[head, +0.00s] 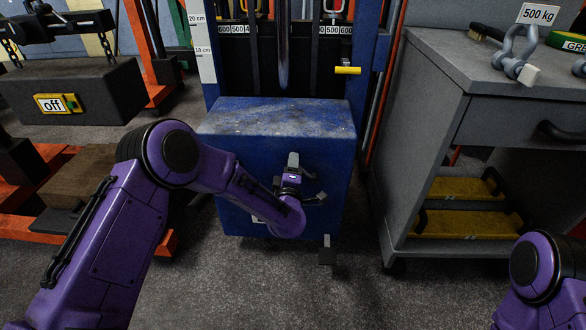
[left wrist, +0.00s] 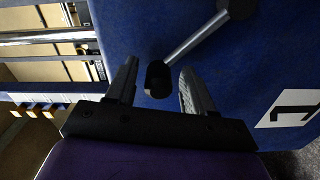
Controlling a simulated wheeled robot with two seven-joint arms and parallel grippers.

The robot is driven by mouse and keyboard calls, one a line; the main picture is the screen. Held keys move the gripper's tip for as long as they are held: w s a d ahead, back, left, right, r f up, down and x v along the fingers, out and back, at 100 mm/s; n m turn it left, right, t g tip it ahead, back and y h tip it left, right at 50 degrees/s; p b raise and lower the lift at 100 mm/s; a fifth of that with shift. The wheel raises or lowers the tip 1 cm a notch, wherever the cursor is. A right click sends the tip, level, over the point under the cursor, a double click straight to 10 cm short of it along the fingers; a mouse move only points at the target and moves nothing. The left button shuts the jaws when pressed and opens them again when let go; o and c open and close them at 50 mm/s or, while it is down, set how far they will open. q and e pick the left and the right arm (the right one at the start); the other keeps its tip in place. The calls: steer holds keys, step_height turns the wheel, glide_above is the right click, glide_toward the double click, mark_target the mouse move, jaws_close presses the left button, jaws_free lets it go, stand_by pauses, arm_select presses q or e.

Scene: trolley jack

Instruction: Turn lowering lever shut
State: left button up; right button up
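The blue jack body (head: 276,118) stands in the middle of the head view, its front face partly hidden by my left arm. My left gripper (head: 293,172) is at that face. In the left wrist view my left gripper (left wrist: 158,69) is open, with one finger on each side of the black knob (left wrist: 157,78) of a metal lever. The lever's bare rod (left wrist: 197,35) slants up right to a dark hub (left wrist: 238,8) on the blue face. Gaps show beside the knob, so it does not look clamped. My right gripper is out of view.
A grey cabinet (head: 418,150) stands close on the right, with a shackle (head: 515,55) and brush on top. A black block marked "off" (head: 72,92) is at left. A pedal (head: 327,252) sticks out low in front of the jack. A yellow handle (head: 347,70) is above.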

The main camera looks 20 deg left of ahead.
arm_select(q)
steer(key=p+v, duration=0.2)
steer(key=v, duration=0.8)
steer(key=shift+s, duration=0.25)
steer(key=shift+d, duration=0.15)
